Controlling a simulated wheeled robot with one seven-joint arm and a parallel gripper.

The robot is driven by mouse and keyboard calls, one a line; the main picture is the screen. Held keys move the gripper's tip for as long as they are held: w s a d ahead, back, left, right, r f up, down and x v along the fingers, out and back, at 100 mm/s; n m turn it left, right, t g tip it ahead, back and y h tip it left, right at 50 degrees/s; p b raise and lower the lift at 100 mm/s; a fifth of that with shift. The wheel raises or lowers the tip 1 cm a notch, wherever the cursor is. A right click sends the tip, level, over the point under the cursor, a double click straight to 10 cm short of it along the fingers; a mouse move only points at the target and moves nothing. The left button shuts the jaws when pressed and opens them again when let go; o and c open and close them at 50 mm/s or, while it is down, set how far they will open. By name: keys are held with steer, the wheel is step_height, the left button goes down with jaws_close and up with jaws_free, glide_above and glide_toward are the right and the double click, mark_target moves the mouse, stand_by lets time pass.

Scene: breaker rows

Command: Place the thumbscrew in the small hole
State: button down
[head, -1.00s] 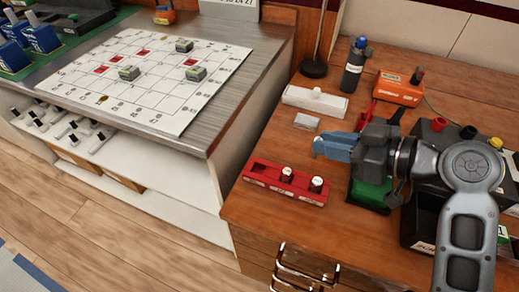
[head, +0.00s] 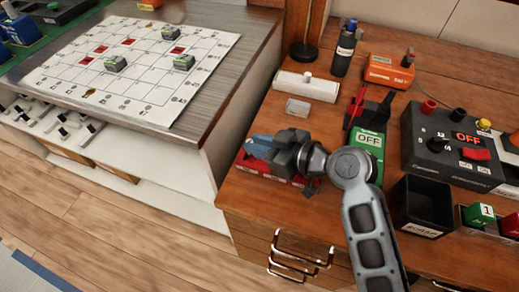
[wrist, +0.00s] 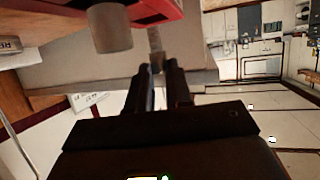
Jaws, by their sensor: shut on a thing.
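The red block (head: 247,161) lies near the left edge of the wooden bench, mostly hidden in the head view by my gripper (head: 262,148). It shows upside down at the top of the wrist view (wrist: 150,10), with a pale grey knob (wrist: 112,30) on it. My gripper's dark fingers (wrist: 160,72) are close together beside that knob, apart from it. They are shut on a small grey-brown thing (wrist: 155,42), which looks like the thumbscrew, close to the block. The small hole cannot be made out in either view.
A white bar (head: 307,87) and a small clear box (head: 298,109) lie behind the block. The grid board (head: 130,65) is on the left counter.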

mark_target(260, 161)
steer(key=shift+f, duration=1.35)
steer(key=shift+f, duration=0.15)
steer(key=c, duration=1)
jaws_free()
steer(key=shift+c, duration=0.2)
steer(key=shift+s+d+r, duration=0.1)
steer(key=shift+d+r, duration=0.1)
steer(key=shift+r, duration=0.05)
steer(key=v, duration=1.1)
steer(key=shift+s+d+r+b, duration=0.15)
steer(key=shift+s+d+b, duration=0.05)
steer(key=shift+b, duration=0.2)
